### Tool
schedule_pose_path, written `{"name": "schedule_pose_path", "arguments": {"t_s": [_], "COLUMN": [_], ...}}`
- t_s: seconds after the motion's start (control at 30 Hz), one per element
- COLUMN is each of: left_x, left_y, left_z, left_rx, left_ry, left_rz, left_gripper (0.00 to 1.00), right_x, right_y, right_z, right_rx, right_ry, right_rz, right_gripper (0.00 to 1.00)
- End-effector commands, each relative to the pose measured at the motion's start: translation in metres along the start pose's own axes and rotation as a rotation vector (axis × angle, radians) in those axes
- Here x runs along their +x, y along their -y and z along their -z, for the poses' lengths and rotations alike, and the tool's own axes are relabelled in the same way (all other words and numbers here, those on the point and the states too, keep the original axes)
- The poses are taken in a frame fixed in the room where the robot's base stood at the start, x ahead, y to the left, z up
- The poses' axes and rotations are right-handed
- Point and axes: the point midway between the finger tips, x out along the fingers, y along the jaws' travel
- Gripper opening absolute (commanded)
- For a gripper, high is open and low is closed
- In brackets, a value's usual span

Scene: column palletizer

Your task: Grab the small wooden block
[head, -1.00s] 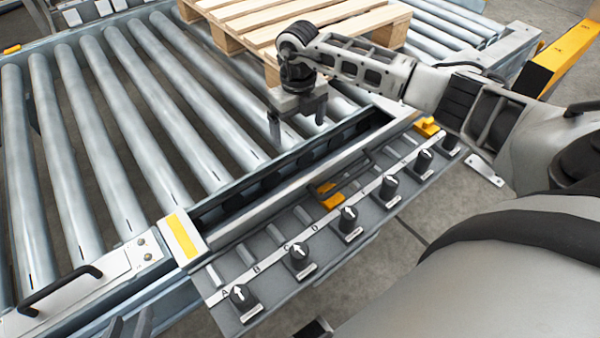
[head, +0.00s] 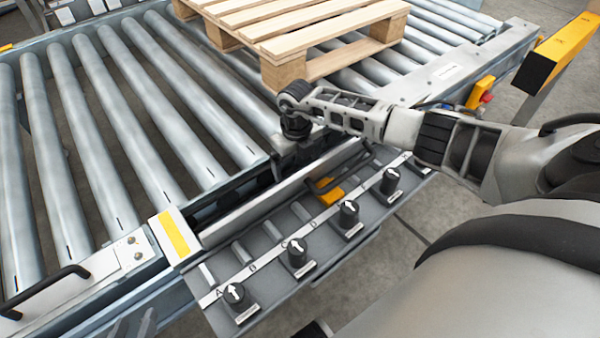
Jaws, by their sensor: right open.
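No separate small wooden block shows in the head view; the only wood I see is the pallet (head: 300,35) on the rollers at the top. My right gripper (head: 291,165) is open, low at the dark trough along the conveyor's near edge. Its fingertips are dark against the trough and partly hidden, and I see nothing held between them.
A panel (head: 262,262) with several black knobs lies in front of the trough. A yellow post (head: 552,52) stands at the right. The rollers (head: 110,130) left of the pallet are bare.

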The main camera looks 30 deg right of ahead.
Motion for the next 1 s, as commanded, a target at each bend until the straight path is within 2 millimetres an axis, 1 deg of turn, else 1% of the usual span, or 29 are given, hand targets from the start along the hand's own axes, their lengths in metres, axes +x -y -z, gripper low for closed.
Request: {"name": "schedule_pose_path", "arguments": {"t_s": [0.03,0.1,0.2,0.47,0.5,0.57,0.6,0.63,0.67,0.9,1.0], "left_x": [0.002,0.004,0.008,0.012,0.012,0.012,0.012,0.012,0.012,0.011,0.009], "left_y": [0.0,0.0,0.0,0.001,0.001,0.001,0.0,0.0,0.0,0.0,-0.001], "left_z": [-0.004,-0.008,-0.012,-0.012,-0.012,-0.011,-0.011,-0.011,-0.011,-0.01,-0.008], "left_rx": [-0.001,-0.003,-0.004,-0.002,-0.002,-0.002,-0.003,-0.003,-0.003,-0.003,-0.003], "left_ry": [0.004,0.012,0.026,0.027,0.027,0.027,0.027,0.027,0.026,0.022,0.022], "left_rz": [-0.002,-0.004,-0.008,-0.009,-0.01,-0.01,-0.01,-0.01,-0.01,-0.011,-0.011], "left_gripper": [0.36,0.36,0.36,0.36,0.36,0.36,0.36,0.36,0.36,0.36,0.36], "right_x": [0.011,0.022,0.03,0.032,0.032,0.032,0.032,0.032,0.032,0.031,0.026], "right_y": [-0.001,-0.001,0.0,0.0,0.0,0.0,0.0,0.0,0.0,0.0,0.0], "right_z": [0.003,0.002,0.002,0.002,0.002,0.002,0.002,0.002,0.002,0.002,0.001], "right_rx": [0.0,0.0,0.001,-0.001,-0.001,-0.001,-0.001,-0.001,-0.001,-0.001,0.0], "right_ry": [-0.003,-0.002,0.0,0.001,0.0,0.0,0.0,0.0,0.0,0.0,0.002], "right_rz": [-0.002,-0.002,-0.001,-0.001,-0.001,-0.001,-0.001,-0.001,-0.001,-0.001,0.0], "right_gripper": [0.94,0.94,0.94,0.94,0.88,0.71,0.6,0.52,0.46,0.46,0.46]}}
